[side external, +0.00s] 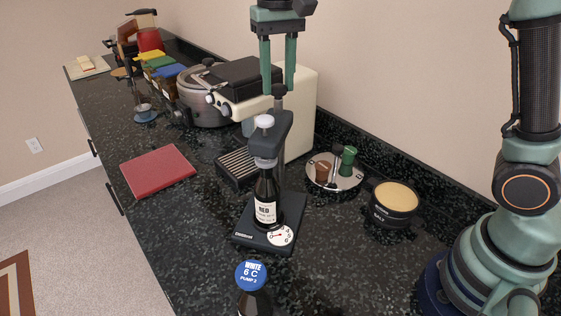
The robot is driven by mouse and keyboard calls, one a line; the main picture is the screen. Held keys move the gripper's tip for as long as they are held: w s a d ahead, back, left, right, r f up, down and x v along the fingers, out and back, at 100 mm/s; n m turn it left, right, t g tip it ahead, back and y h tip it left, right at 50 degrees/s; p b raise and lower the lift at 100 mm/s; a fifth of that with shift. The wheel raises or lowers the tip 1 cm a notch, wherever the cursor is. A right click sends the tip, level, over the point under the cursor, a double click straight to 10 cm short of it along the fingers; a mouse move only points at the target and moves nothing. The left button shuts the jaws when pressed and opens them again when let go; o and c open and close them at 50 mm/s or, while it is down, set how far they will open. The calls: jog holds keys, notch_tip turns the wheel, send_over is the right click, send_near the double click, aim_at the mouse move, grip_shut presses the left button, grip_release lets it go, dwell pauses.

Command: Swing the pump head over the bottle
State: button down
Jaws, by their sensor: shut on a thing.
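The dark grey pump head (284,134), with a white cap (264,121) at its front, sits on an upright post (279,101) above a black base with a round gauge (281,236). A dark bottle labelled RED (266,202) stands upright on the base. In this view the front of the pump head lies over the bottle's top and hides it; I cannot tell whether they touch. My gripper (278,88) points down from above, its two green fingers either side of the upper post, shut on it. The exact contact is hard to see.
A bottle with a blue WHITE cap (251,275) stands at the front. A cream coffee machine (298,110) is close behind the pump. A round tray (335,180) and a dark tin (392,205) are at right. A red book (158,171) lies left, with bare counter around it.

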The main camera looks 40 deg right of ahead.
jog(key=shift+r, duration=0.1)
jog(key=c, duration=0.5)
grip_release()
notch_tip(320, 180, up, 12)
dwell(0.4)
dwell(0.3)
